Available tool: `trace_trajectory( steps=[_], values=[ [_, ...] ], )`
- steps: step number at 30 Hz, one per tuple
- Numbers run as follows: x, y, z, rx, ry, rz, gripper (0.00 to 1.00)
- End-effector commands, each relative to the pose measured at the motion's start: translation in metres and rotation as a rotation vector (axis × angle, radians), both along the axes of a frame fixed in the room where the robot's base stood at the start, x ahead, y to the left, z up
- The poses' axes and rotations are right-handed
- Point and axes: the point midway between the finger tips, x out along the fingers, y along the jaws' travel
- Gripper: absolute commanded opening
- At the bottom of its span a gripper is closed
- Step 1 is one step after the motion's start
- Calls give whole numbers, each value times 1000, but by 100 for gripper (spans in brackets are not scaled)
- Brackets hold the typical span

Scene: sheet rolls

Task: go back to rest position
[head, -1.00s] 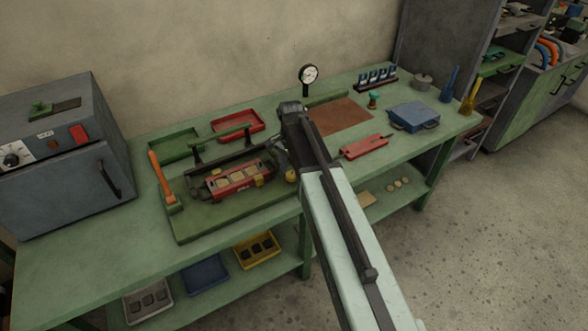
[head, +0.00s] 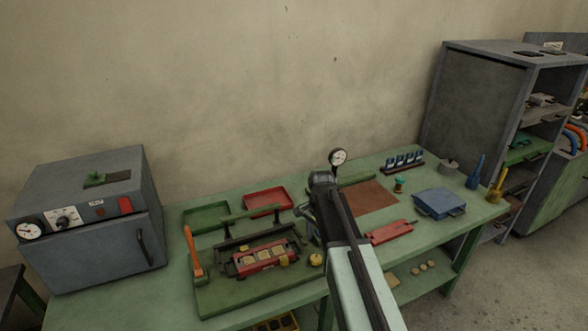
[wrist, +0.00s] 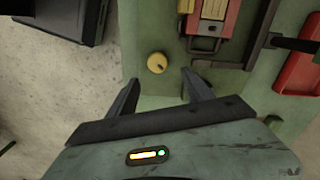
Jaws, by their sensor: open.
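My gripper (wrist: 161,77) is open in the wrist view, with its two dark fingers spread and nothing between them. A yellow round knob (wrist: 157,62) shows just past the fingertips, over the green bench; I cannot tell the gap in height. In the head view my arm reaches up from the lower right over the bench, and its wrist mostly hides the gripper. The red mould (head: 262,257) with pale squares sits in the green press fixture to the left of my arm. Its end also shows in the wrist view (wrist: 229,25).
The green bench (head: 100,305) carries a grey oven (head: 90,240) at left, a red tray (head: 268,200), a dial gauge (head: 338,157), a red bar (head: 390,233) and a blue box (head: 438,203). A grey shelf cabinet (head: 470,110) stands at right. Wall space above is clear.

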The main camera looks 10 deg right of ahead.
Motion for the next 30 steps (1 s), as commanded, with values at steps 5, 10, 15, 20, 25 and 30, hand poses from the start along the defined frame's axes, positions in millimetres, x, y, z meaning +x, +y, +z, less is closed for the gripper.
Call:
trace_trajectory(
  steps=[5,10,15,20,25,30],
  values=[
    [-51,-6,0,-1,1,41,59],
    [-129,-10,0,-3,1,454,59],
    [-154,-11,0,-4,2,840,59],
    [-150,-10,0,-4,2,961,59],
    [-150,-10,0,-4,2,963,59],
    [-150,-10,0,-4,2,962,59]
  ],
)
